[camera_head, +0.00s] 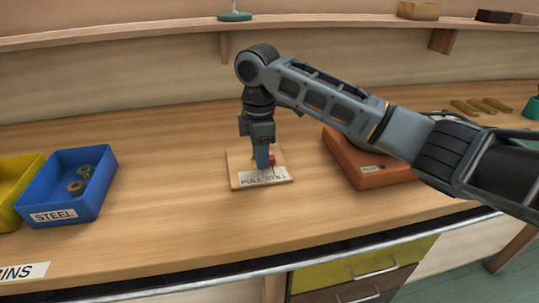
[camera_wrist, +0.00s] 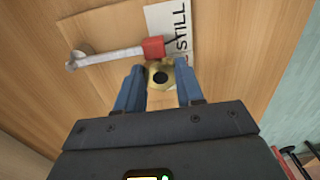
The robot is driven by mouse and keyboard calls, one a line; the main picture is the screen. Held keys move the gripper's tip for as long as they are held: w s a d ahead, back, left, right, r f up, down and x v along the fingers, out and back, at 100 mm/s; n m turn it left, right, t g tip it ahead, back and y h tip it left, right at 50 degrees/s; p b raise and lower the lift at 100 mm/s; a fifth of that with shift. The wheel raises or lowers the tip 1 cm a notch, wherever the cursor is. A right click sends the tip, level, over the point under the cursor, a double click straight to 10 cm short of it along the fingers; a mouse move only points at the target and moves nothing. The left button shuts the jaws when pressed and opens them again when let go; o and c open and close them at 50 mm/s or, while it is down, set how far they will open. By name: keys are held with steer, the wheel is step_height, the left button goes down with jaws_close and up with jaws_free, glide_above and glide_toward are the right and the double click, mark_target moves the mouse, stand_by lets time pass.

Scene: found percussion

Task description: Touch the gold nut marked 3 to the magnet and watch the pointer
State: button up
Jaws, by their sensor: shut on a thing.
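My gripper (camera_head: 262,163) points down over a small wooden board (camera_head: 240,180) with a white label reading "PULL" and "STILL" (camera_head: 264,178). In the wrist view its two blue fingers (camera_wrist: 159,80) are shut on a gold nut (camera_wrist: 158,70) with a dark hole. No number shows on the nut. The red magnet (camera_wrist: 153,48) sits on the end of a pale arm (camera_wrist: 108,56) just beyond the nut; it also shows in the head view (camera_head: 271,160). Nut and magnet look very close; I cannot tell if they touch. A dark pointer tip (camera_wrist: 173,41) lies by the label, its exact reading unclear.
A blue bin labelled STEEL (camera_head: 100,192) holds a few nuts (camera_head: 77,187) at the left, beside a yellow bin (camera_head: 12,190). An orange box (camera_head: 370,178) stands right of the board, under my arm. The bench between bin and board is clear.

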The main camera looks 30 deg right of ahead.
steer(key=shift+w+a, duration=0.15)
steer(key=shift+a, duration=0.15)
stand_by(0.4)
steer(key=shift+w+a+p, duration=0.2)
steer(key=shift+a+p, duration=0.2)
steer(key=shift+a, duration=0.3)
steer(key=shift+w+a+p, duration=0.2)
steer(key=shift+a+p, duration=0.15)
steer(key=shift+a, duration=0.3)
stand_by(0.9)
steer(key=shift+w+a+p, duration=0.15)
steer(key=shift+w+a, duration=0.1)
steer(key=shift+a, duration=0.55)
steer(key=shift+w+a+p, duration=0.2)
steer(key=shift+w+a, duration=0.1)
steer(key=shift+a, duration=0.45)
steer(key=shift+w+a+p, duration=0.15)
steer(key=shift+w+a, duration=0.1)
steer(key=shift+a, duration=0.55)
steer(key=shift+r, duration=0.15)
step_height(320, 180, up, 8)
steer(key=p, duration=0.7)
